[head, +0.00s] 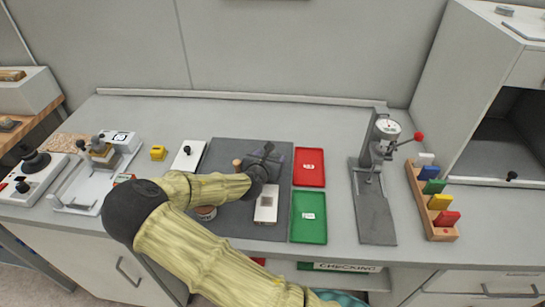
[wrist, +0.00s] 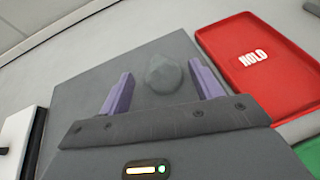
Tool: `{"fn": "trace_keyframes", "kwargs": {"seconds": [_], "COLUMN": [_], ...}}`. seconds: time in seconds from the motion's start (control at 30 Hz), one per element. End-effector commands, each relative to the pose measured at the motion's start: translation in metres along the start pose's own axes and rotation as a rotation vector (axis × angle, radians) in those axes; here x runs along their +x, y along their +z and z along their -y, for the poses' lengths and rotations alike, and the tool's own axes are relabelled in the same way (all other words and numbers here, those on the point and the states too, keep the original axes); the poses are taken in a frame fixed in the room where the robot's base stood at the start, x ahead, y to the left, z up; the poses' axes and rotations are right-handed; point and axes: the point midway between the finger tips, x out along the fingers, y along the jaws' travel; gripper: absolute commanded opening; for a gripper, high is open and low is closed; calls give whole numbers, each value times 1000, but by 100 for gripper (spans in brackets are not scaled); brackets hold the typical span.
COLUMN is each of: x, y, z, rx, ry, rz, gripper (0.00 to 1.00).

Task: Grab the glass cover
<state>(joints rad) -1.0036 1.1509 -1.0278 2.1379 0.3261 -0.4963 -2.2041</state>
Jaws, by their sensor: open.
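In the wrist view, a rounded, grey, dome-like piece (wrist: 165,73) sits on the dark grey mat (wrist: 85,85). It may be the glass cover, but its material is hard to tell. My gripper (wrist: 159,69) is open, with one purple finger to each side of this piece and a visible gap to both. In the head view, my gripper (head: 268,158) is over the upper right part of the mat (head: 225,150), and it hides what lies under it.
A red tray (head: 309,167) marked HOLD and a green tray (head: 309,217) lie right of the mat. A white-topped block (head: 266,204) is near my gripper. A dial gauge stand (head: 376,200) rises farther right. A white plate (head: 187,157) lies left.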

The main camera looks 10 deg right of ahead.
Motion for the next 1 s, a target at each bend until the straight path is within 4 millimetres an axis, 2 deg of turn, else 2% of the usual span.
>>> {"fn": "trace_keyframes", "kwargs": {"seconds": [0.2, 0.3, 0.83, 0.87, 1.0], "x": [28, 34, 37, 36, 36], "y": [2, 1, 2, 2, 1], "z": [2, 1, 4, 4, 2], "rx": [0, -1, 1, 1, -1], "ry": [1, 3, -3, -2, 1], "rz": [0, 0, 0, 0, 0], "gripper": [64, 64, 64, 61, 33]}}
